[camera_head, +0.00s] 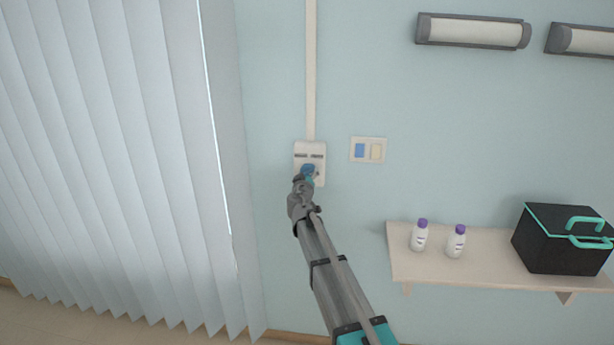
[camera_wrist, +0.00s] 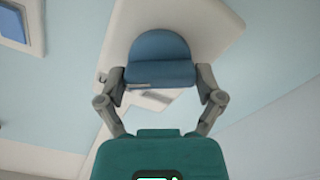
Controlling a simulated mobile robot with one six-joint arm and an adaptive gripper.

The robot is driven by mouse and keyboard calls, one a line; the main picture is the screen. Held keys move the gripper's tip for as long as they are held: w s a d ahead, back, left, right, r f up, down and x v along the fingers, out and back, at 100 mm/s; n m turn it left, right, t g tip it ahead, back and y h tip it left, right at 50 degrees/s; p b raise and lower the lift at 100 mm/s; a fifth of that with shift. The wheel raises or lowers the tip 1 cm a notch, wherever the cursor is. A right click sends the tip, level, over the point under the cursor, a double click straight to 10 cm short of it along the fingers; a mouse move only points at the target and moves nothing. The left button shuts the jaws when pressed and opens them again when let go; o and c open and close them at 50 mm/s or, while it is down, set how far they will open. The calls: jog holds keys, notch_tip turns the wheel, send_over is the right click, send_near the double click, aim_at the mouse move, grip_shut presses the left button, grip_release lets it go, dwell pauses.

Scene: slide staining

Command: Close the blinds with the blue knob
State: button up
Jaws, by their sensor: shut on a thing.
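The blue knob (camera_head: 308,169) sits on a white wall plate under a vertical conduit. In the wrist view the knob (camera_wrist: 160,58) is between the two fingers of my gripper (camera_wrist: 161,80), which is shut on it. In the head view my gripper (camera_head: 305,179) reaches up to the plate and covers the knob's lower part. The blinds (camera_head: 100,160) are white vertical slats at the left. They hang nearly side by side, with a thin bright gap near their right end.
A switch plate (camera_head: 368,150) with a blue and a cream rocker is right of the knob plate. A shelf (camera_head: 470,270) at lower right holds two white bottles (camera_head: 420,236) with purple caps and a black box (camera_head: 562,240). Wall lamps (camera_head: 473,31) are above.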

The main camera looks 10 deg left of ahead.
jog(key=n, duration=0.5)
jog(key=shift+n, duration=0.3)
jog(key=n, duration=1.2)
jog(key=shift+f+n, duration=0.1)
jog(key=shift+n, duration=0.3)
jog(key=n, duration=0.5)
jog(key=o, duration=0.9)
jog(key=shift+c, duration=0.2)
